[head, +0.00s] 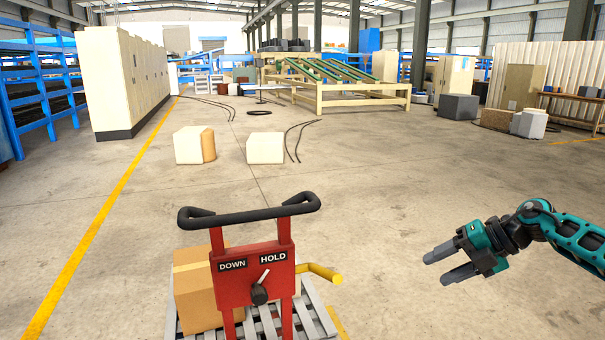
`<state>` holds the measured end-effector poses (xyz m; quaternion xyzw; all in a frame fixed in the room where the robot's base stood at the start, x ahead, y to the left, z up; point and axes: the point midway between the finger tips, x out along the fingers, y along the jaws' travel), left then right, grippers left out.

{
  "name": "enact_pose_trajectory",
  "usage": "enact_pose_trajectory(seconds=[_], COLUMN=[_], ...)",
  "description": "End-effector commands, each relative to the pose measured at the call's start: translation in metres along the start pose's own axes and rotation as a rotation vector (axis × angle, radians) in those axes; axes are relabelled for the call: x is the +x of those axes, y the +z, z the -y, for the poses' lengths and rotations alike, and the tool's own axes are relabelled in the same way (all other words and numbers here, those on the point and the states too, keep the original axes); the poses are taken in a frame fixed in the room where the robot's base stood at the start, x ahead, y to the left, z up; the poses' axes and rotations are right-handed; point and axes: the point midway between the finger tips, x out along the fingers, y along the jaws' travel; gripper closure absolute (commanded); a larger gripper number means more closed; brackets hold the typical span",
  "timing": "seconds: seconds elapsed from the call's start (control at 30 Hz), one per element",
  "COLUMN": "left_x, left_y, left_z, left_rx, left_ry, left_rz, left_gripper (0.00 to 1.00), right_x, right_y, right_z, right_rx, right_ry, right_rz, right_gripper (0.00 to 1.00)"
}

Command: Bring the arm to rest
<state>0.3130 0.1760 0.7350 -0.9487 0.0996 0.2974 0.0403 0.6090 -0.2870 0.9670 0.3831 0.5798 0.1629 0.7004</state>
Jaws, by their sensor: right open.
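My right gripper (450,267) is open and empty, held out over the bare floor at the right. Its two grey fingers point left, with a clear gap between them. It is apart from the red lift-truck console (255,287), which stands to its left. The console has a black handlebar (250,214), a yellow lever (322,272) and a black knob (259,294) whose white pointer tilts up toward the HOLD label. My left gripper is not in view.
A cardboard box (196,300) sits on a grey slatted pallet (318,318) behind the console. Two pale blocks (190,146) (265,148) and black cables lie on the floor ahead. White cabinets (112,80) stand left, a roller table (340,90) at the back. Floor around my right gripper is clear.

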Motion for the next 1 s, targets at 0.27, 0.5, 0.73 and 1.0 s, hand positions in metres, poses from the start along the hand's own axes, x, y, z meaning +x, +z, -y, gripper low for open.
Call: enact_pose_trajectory(seconds=[0.27, 0.5, 0.73, 1.0], left_x=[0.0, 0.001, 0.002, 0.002], left_y=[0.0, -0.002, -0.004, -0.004], left_z=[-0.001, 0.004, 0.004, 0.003], left_rx=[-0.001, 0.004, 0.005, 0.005], left_ry=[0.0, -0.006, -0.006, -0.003], left_rz=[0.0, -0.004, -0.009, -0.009], left_gripper=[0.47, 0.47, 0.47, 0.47], right_x=[0.086, 0.153, 0.181, 0.183], right_y=[-0.051, -0.117, -0.166, -0.206], right_z=[-0.029, -0.061, -0.065, -0.003], right_rx=[0.06, 0.279, 0.679, 1.271], right_ry=[0.245, 0.561, 0.832, 0.957], right_rz=[-0.057, -0.07, 0.007, 0.197], right_gripper=[0.47, 0.47, 0.47, 0.47])
